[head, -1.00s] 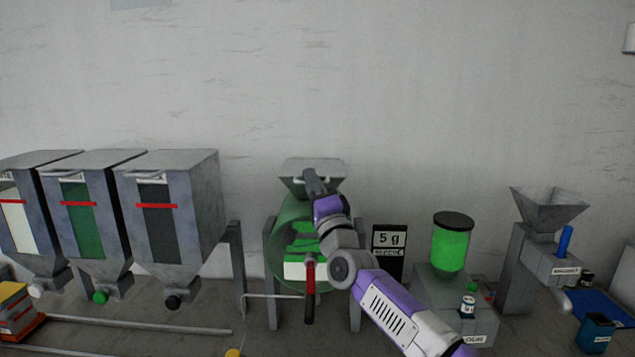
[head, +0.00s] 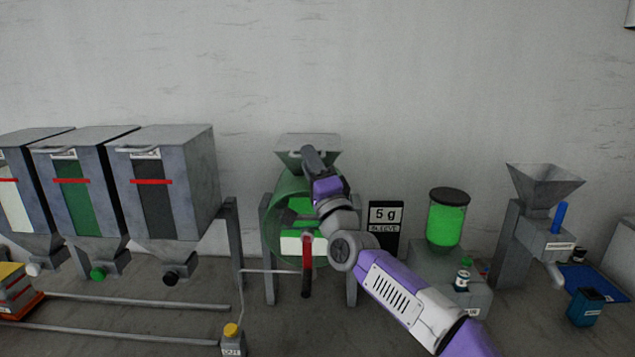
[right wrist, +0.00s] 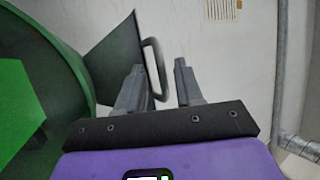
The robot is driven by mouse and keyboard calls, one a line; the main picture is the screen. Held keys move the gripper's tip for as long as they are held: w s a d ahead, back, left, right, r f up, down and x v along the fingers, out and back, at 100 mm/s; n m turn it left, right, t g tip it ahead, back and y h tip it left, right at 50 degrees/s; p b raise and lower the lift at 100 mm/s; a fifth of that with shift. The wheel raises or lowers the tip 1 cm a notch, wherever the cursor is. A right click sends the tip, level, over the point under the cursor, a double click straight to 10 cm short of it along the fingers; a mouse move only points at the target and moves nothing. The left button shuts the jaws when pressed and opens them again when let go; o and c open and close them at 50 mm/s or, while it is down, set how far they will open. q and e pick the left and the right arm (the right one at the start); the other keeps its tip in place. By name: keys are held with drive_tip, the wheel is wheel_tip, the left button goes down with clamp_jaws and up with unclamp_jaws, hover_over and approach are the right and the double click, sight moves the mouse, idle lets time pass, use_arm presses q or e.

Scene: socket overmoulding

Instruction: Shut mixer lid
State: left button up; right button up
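The mixer has a green see-through drum (head: 280,222) on grey legs, with a white label and a red-handled lever (head: 307,262) on its front. A grey flared piece (head: 308,141) sits on top of it. In the right wrist view a dark grey plate (right wrist: 113,62), which looks like the lid, stands beside the green drum (right wrist: 45,60) and carries a loop handle (right wrist: 150,45). My right gripper (right wrist: 160,82) is open, its fingers apart with the handle seen between them; contact is unclear. In the head view the right gripper (head: 308,158) is in front of the flared piece. My left gripper is out of view.
Several grey hoppers (head: 185,165) stand to the left. To the right are a "5 g" sign (head: 386,214), a green-filled container (head: 447,220) and a funnel machine (head: 543,185).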

drive_tip(key=shift+b+v, duration=0.7)
drive_tip(key=shift+v, duration=2.25)
